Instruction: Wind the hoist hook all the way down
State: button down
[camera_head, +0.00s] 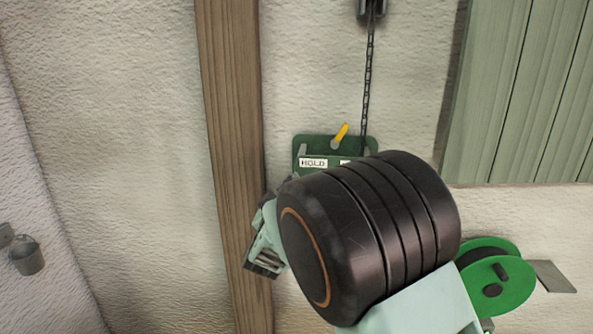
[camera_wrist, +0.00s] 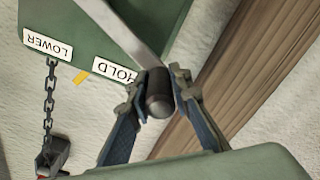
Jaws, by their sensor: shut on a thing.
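The green hoist plate (camera_head: 300,148) is on the wall behind my arm, which covers much of it. It bears a HOLD label (camera_head: 313,162) and a yellow lever (camera_head: 341,132) tilted up to the right. The wrist view shows the plate (camera_wrist: 100,20) turned over, with a LOWER label (camera_wrist: 47,44) and the yellow tip (camera_wrist: 80,77) between the labels. My gripper (camera_wrist: 160,95) is shut on the dark crank handle (camera_wrist: 159,103), at the end of a grey crank arm (camera_wrist: 112,27). The chain (camera_head: 368,75) rises to a dark block (camera_head: 371,8). I cannot make out the hook.
A wooden post (camera_head: 231,120) runs upright just left of the plate. A green boarded panel (camera_head: 515,90) is at upper right. A green spool (camera_head: 510,285) and a grey ledge (camera_head: 553,277) are at lower right.

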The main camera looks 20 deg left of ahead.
notch_tip(320, 180, down, 13)
jog(key=d+n, duration=0.2)
jog(key=n, duration=1.1)
jog(key=shift+w+d, duration=0.3)
jog(key=shift+w, duration=0.1)
jog(key=shift+r, duration=0.1)
jog(key=c, duration=1.7)
grip_release()
jog(key=shift+w, duration=0.1)
jog(key=shift+c, duration=0.2)
jog(key=v, duration=1.2)
